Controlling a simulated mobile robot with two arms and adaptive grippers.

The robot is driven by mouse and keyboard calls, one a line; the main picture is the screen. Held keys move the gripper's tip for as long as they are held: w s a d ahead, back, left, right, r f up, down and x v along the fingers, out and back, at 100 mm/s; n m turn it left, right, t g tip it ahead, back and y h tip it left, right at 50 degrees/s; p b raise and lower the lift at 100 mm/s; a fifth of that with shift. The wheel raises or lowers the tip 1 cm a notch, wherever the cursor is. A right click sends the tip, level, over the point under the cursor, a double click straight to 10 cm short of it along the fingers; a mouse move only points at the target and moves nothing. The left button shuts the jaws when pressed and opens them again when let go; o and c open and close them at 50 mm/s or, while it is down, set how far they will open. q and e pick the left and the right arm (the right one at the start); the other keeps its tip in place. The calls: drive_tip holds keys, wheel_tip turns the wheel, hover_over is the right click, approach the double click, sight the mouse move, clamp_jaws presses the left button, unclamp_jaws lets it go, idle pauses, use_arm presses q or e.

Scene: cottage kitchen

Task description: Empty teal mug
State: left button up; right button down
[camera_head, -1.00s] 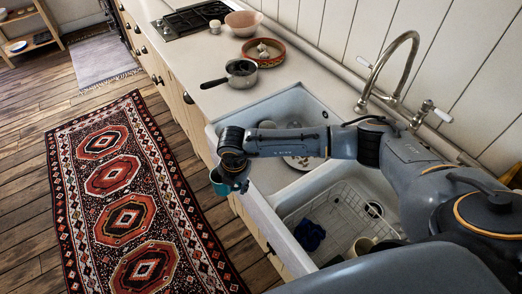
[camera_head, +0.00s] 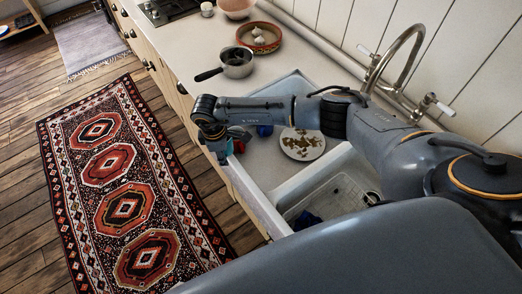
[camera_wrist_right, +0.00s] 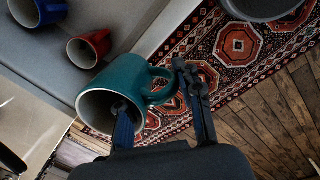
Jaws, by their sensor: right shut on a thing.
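In the right wrist view the teal mug (camera_wrist_right: 130,88) is tilted, its pale mouth facing the lower left and its handle to the right. My right gripper (camera_wrist_right: 160,108) is shut on it, with one finger at the mouth and the other beside the handle. Whether it holds anything inside cannot be told. In the head view my right gripper (camera_head: 216,156) is at the sink's front edge and mostly hides the mug; only a bit of teal shows. My left gripper is not in view.
The white sink (camera_head: 262,205) has a basin with a food-smeared plate (camera_head: 302,144), a red mug (camera_wrist_right: 90,48) and a blue mug (camera_wrist_right: 38,10). A saucepan (camera_head: 236,62) and a terracotta bowl (camera_head: 258,38) stand on the counter. A tap (camera_head: 398,62) rises behind. A patterned rug (camera_head: 130,190) covers the floor.

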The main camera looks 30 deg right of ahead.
drive_tip(key=shift+d+r, duration=0.1)
drive_tip(key=shift+d, duration=0.05)
drive_tip(key=shift+s+d+r+y+p, duration=0.15)
drive_tip(key=shift+d+y+p, duration=0.1)
drive_tip(key=shift+y+p, duration=0.2)
drive_tip(key=shift+s+d+r+t+y, duration=0.15)
drive_tip(key=shift+d+t+y, duration=0.2)
drive_tip(key=shift+t+y, duration=0.1)
drive_tip(key=shift+s+d+f+y, duration=0.1)
drive_tip(key=shift+d+f+y, duration=0.15)
drive_tip(key=shift+y, duration=0.15)
drive_tip(key=shift+s+d+f+t+y, duration=0.1)
drive_tip(key=shift+d+f+t+y, duration=0.2)
drive_tip(key=shift+y, duration=0.2)
drive_tip(key=shift+s+d+r+t+y, duration=0.2)
drive_tip(key=shift+d+r+t+y, duration=0.3)
drive_tip(key=shift+y, duration=0.4)
drive_tip(key=shift+s+d+f+y, duration=0.25)
drive_tip(key=shift+d+f+y, duration=0.25)
drive_tip(key=shift+y, duration=0.1)
drive_tip(key=shift+d+r+t+y+b, duration=0.15)
drive_tip(key=shift+t+y, duration=0.45)
drive_tip(key=shift+y, duration=0.75)
drive_tip(key=shift+d+r+t+y+b, duration=0.15)
drive_tip(key=shift+t+y, duration=0.4)
drive_tip(key=shift+y, duration=0.8)
